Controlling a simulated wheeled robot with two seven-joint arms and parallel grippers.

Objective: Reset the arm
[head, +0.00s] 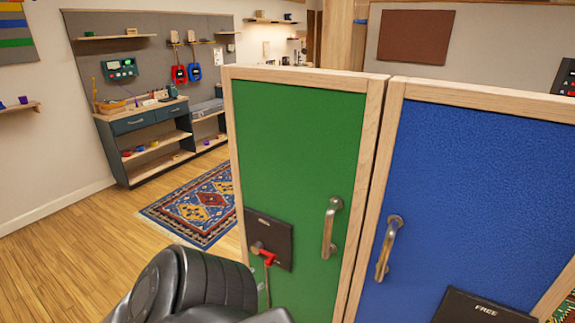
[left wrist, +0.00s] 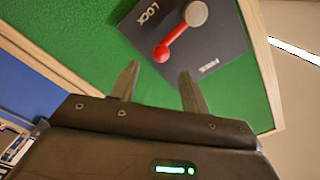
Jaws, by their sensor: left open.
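My left arm (head: 195,285) shows as black links at the bottom of the head view, in front of the green door (head: 300,160). In the left wrist view my left gripper (left wrist: 159,72) is open, with its two fingers apart and nothing between them. A red lever (left wrist: 175,40) on a round grey knob lies just beyond the fingertips, apart from them as far as I can tell. It sits on a dark plate (left wrist: 222,45) marked LOCK and FREE. In the head view the red lever (head: 266,256) is at the green door's lower left. My right gripper is not in view.
A blue door (head: 480,180) with a metal handle (head: 388,248) and a FREE plate (head: 480,308) stands close on the right. The green door has its own handle (head: 330,228). A workbench (head: 150,125) and a patterned rug (head: 200,205) lie beyond. Wooden floor (head: 70,260) is clear at left.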

